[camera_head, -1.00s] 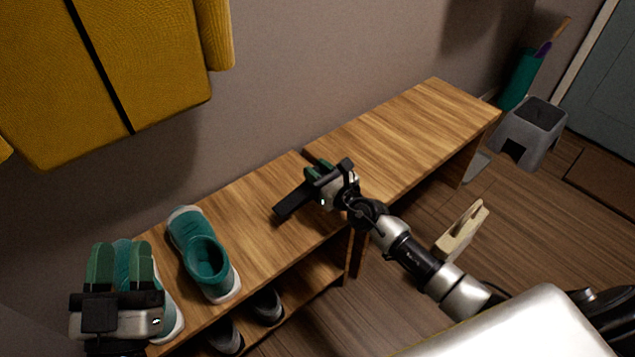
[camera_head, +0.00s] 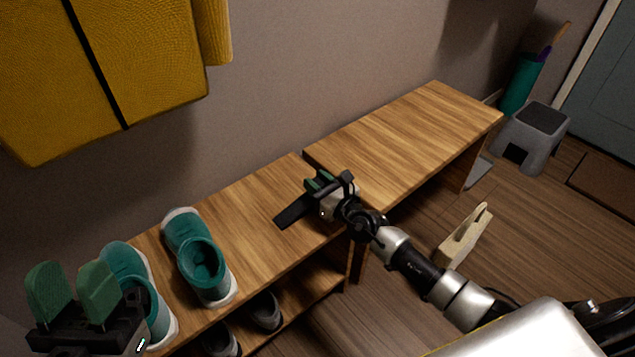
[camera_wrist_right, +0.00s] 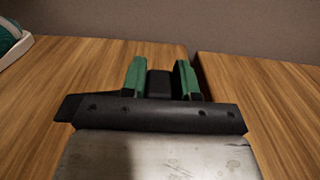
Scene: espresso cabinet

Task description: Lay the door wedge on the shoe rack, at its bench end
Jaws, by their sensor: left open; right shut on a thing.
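My right gripper (camera_head: 320,181) is over the shoe rack (camera_head: 258,215), at the end beside the bench (camera_head: 405,140). It is shut on the dark door wedge (camera_head: 292,210). In the right wrist view, dark wedge (camera_wrist_right: 160,84) shows between the green fingertips (camera_wrist_right: 160,75); the gripper's black body hides part of it. Whether the wedge touches the rack top, I cannot tell. My left gripper (camera_head: 74,288) is open and empty at the lower left, in front of the teal shoes.
Two teal shoes, one left (camera_head: 135,275) and one right (camera_head: 200,255), stand on the rack's left part. Dark shoes (camera_head: 265,311) sit on the lower shelf. A yellow garment (camera_head: 100,80) hangs above. A grey stool (camera_head: 535,135) stands beyond the bench.

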